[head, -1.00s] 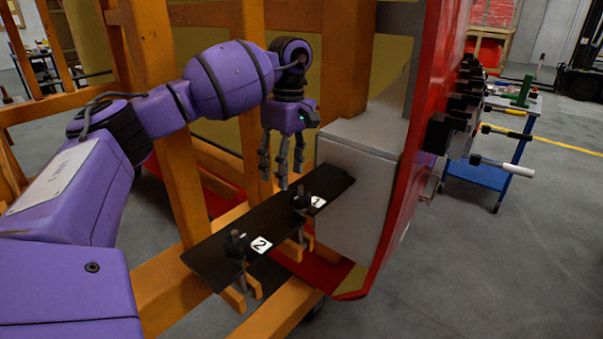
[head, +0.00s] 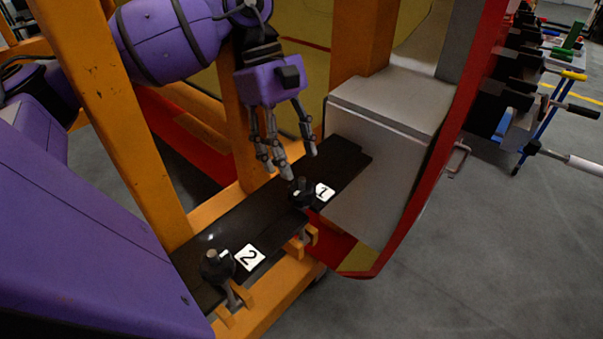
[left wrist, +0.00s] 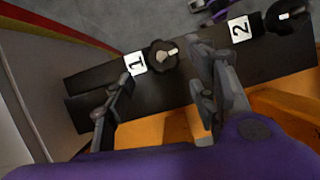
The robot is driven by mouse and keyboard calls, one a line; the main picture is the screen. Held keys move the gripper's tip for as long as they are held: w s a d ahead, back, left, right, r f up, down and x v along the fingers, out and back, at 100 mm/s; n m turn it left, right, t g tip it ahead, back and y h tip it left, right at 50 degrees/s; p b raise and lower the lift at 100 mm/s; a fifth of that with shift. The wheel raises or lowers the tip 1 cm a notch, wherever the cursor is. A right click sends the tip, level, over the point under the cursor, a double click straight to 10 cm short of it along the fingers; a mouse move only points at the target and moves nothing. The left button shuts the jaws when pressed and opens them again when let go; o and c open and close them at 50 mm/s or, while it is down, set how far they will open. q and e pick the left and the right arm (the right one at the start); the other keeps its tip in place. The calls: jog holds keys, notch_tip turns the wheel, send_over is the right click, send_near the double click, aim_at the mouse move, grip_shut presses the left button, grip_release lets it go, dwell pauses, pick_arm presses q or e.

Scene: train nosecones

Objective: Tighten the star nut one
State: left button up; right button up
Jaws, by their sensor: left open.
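Star nut one (head: 301,191) is a black knob with a pale stud. It sits on a dark plate (head: 345,156) beside the white label "1" (head: 324,192). Star nut two (head: 217,265) sits nearer me on the dark plate, beside label "2" (head: 250,257). My left gripper (head: 290,167) points down, open and empty, just above and behind star nut one. In the left wrist view, star nut one (left wrist: 161,54) lies beyond and between the spread fingers (left wrist: 157,95), apart from them.
Orange frame beams (head: 115,110) stand around the plate. A grey box (head: 385,110) and a red curved panel (head: 440,160) are close on the right.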

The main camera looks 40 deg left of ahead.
aim_at(301, 182)
pick_arm(q)
jog(key=x, duration=0.5)
jog(key=shift+s+f, duration=0.1)
jog(key=shift+f, duration=0.05)
jog(key=shift+d+f+p, duration=0.2)
jog(key=shift+f+p, duration=0.1)
jog(key=shift+f, duration=0.15)
jog(key=shift+c, duration=0.2)
jog(key=c, duration=0.8)
jog(key=shift+c, duration=1.2)
jog(key=shift+n, duration=0.3)
pick_arm(e)
jog(key=shift+r, duration=0.3)
pick_arm(q)
jog(key=o, duration=1.1)
pick_arm(e)
jog(key=shift+s+d+f, duration=0.1)
jog(key=shift+s+f, duration=0.05)
jog(key=shift+s, duration=0.1)
